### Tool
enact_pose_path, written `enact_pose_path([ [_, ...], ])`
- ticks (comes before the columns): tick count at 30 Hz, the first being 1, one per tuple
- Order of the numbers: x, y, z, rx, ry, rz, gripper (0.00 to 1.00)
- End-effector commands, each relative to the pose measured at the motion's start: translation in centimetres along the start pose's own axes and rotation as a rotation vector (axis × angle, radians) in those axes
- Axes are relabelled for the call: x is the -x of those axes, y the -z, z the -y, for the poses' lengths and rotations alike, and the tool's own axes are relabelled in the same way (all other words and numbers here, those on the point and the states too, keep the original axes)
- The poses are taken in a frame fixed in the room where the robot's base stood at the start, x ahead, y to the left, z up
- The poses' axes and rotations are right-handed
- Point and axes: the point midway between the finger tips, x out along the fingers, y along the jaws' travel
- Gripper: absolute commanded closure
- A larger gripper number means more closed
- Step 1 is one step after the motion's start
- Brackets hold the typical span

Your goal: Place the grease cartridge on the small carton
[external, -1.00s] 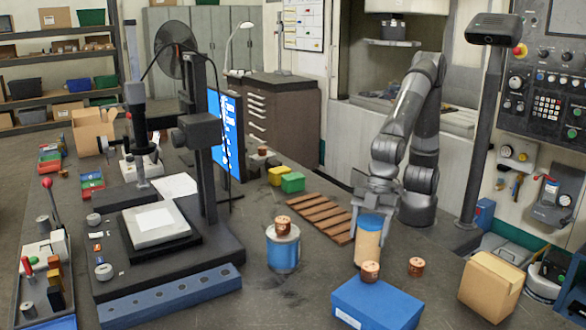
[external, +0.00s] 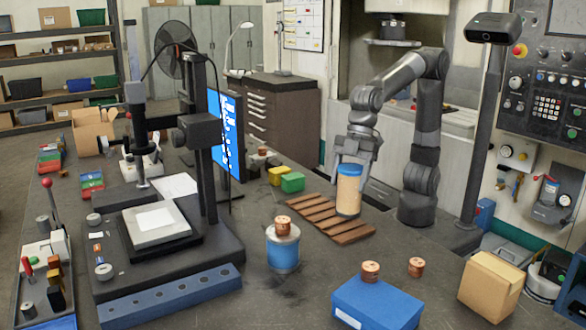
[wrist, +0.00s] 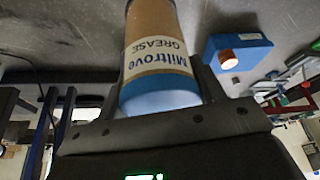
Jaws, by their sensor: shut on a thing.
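The grease cartridge (external: 348,194) is a tan cylinder with a blue cap, upright between the fingers of my gripper (external: 351,172). In the wrist view the cartridge (wrist: 157,48) shows its "Miltrove GREASE" label, with a finger on each side. My gripper is shut on it near the cap. The cartridge is at the right end of a slatted wooden board; I cannot tell whether its base is clear of the surface. The small carton (external: 491,286), a plain brown cardboard box, sits at the right front of the table, well apart from the cartridge.
A blue box (external: 376,306) with a copper part (external: 370,271) on top stands left of the carton. Another copper part (external: 416,267) lies between them. The slatted board (external: 346,232) and a blue can (external: 283,250) topped with copper are farther left.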

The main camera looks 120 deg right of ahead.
Motion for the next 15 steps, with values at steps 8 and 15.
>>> enact_pose_path([
  [8,1.1,-0.2,-1.1,0.002,0.0,-0.002,0.76],
  [15,2.1,2.8,3.6,0.101,0.04,-0.004,0.76],
])
